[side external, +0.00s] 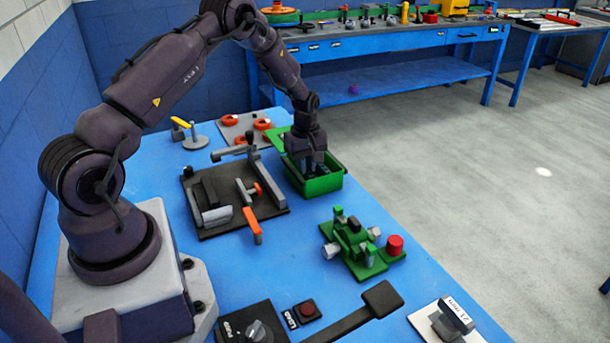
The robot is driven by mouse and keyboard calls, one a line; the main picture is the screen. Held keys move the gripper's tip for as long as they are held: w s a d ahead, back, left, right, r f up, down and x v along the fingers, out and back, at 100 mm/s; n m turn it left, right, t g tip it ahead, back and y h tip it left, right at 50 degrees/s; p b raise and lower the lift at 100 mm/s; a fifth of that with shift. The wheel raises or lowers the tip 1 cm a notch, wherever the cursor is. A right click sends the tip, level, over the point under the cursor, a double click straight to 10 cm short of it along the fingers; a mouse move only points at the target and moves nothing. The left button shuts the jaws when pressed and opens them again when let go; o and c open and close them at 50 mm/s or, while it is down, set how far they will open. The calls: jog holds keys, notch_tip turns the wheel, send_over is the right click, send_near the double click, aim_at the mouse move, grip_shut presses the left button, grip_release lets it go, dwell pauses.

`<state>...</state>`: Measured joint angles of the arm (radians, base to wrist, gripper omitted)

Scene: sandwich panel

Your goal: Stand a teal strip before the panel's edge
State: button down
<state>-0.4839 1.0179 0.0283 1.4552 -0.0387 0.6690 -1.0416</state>
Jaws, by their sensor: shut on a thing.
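My gripper (312,172) points straight down into the green box (326,186) on the blue table, with its fingertips below the rim. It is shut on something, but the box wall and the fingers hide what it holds. No teal strip can be made out. A dark fixture plate (248,222) with grey bars and an orange-handled clamp (252,226) lies left of the box. I cannot tell which part of it is the panel or where its edge runs.
A green device with a red knob (395,244) stands in front of the box. A board with orange rings (231,121) lies behind the fixture. A black control box (252,325) and a labelled stand (447,322) are at the front.

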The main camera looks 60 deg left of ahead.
jog(key=shift+r, duration=0.1)
jog(key=shift+r, duration=3.4)
jog(key=shift+r, duration=0.15)
jog(key=shift+r, duration=0.35)
notch_tip(320, 180, up, 4)
jog(key=r, duration=0.1)
jog(key=s+f, duration=0.1)
jog(key=s, duration=1.9)
notch_tip(320, 180, down, 7)
jog(key=w, duration=0.1)
